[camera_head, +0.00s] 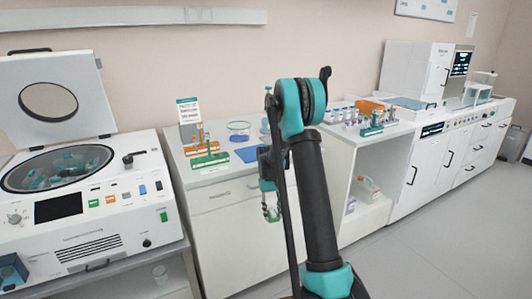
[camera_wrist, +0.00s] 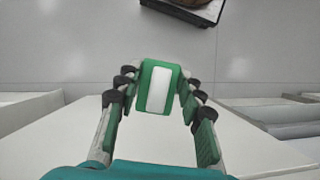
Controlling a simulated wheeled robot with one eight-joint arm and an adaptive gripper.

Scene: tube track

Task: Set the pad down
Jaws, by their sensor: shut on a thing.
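The pad (camera_wrist: 158,90), a green block with a white face, sits between the fingertips of my gripper (camera_wrist: 160,82) in the wrist view. The gripper is shut on it. In the head view my gripper (camera_head: 270,205) hangs in front of the white counter's (camera_head: 222,183) front face, below the level of its top. A little green shows at the fingertips there, mostly too small to make out. Part of the gripper is hidden behind my arm.
The counter top bears a green rack (camera_head: 210,161), a blue mat (camera_head: 248,154) and a clear round dish (camera_head: 238,130). A centrifuge (camera_head: 85,215) with a raised lid stands at left. A shelf unit (camera_head: 372,200) stands at right. Grey floor (camera_head: 440,255) lies open in front.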

